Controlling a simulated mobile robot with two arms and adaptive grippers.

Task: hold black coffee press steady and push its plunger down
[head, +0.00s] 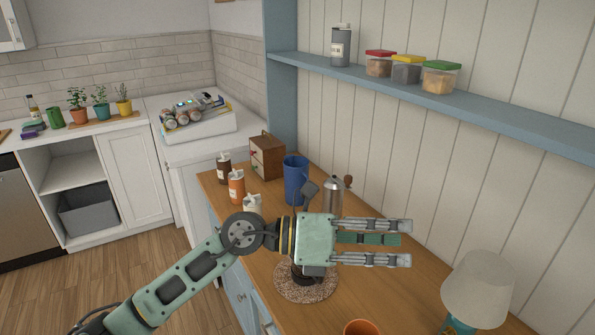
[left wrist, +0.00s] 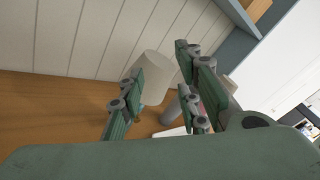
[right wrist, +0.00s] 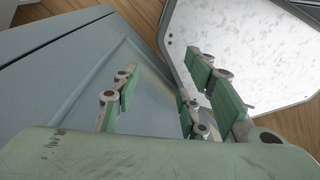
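A black object, apparently the coffee press (head: 298,275), stands on a round speckled mat (head: 322,293) on the wooden counter.
An orange cup (head: 361,327) is near the front, and a lamp (head: 478,290) is at right. A blue shelf (head: 480,105) runs along the wall.

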